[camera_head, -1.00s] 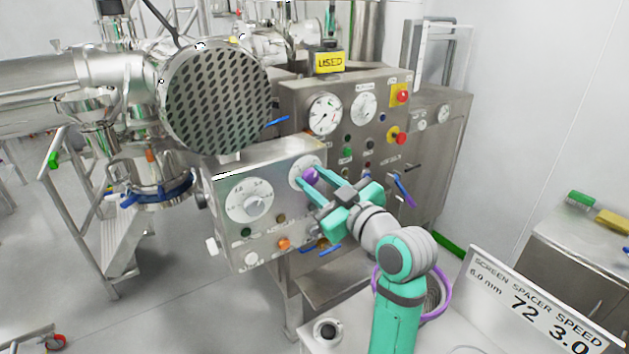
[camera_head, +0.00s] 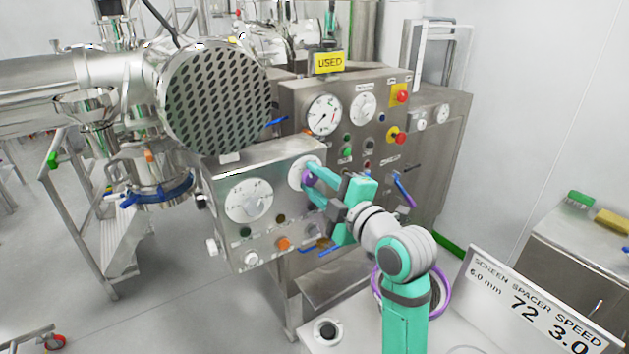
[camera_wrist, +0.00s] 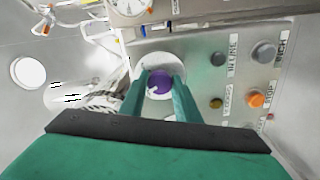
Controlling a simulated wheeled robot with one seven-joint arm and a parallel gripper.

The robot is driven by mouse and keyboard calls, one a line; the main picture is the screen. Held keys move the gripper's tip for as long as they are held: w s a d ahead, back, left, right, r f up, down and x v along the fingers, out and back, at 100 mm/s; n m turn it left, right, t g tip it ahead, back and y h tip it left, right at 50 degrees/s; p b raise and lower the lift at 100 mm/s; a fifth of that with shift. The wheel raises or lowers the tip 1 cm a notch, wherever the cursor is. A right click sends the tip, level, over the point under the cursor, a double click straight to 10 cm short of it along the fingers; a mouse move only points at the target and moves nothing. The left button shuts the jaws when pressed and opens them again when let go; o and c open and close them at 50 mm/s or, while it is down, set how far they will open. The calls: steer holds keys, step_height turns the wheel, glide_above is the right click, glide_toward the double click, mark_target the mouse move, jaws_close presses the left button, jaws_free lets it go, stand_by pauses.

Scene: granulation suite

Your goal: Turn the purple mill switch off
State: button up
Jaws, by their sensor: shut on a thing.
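The purple mill switch (camera_head: 307,178) is a round knob on a white dial plate, at the upper right of the steel control box (camera_head: 290,152). My gripper (camera_head: 312,185) reaches it from the right, its two teal fingers shut on the knob. In the wrist view the purple knob (camera_wrist: 160,82) sits between the fingertips, with a small white mark at its lower left. The white dial plate shows around it. The fingers partly hide the plate's lettering.
A larger white dial (camera_head: 249,201) is left of the switch. An orange button (camera_head: 283,243) and other small buttons sit below. A taller panel (camera_head: 350,95) with gauges and red stop buttons (camera_head: 402,96) stands behind. A speed sign (camera_head: 540,300) is at lower right.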

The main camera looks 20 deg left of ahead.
steer(key=shift+d+f+n, duration=0.1)
steer(key=shift+n, duration=1.5)
steer(key=o, duration=1)
steer(key=shift+o, duration=0.2)
steer(key=shift+s, duration=0.1)
steer(key=shift+s+d, duration=0.1)
steer(key=shift+d, duration=0.1)
steer(key=v, duration=1)
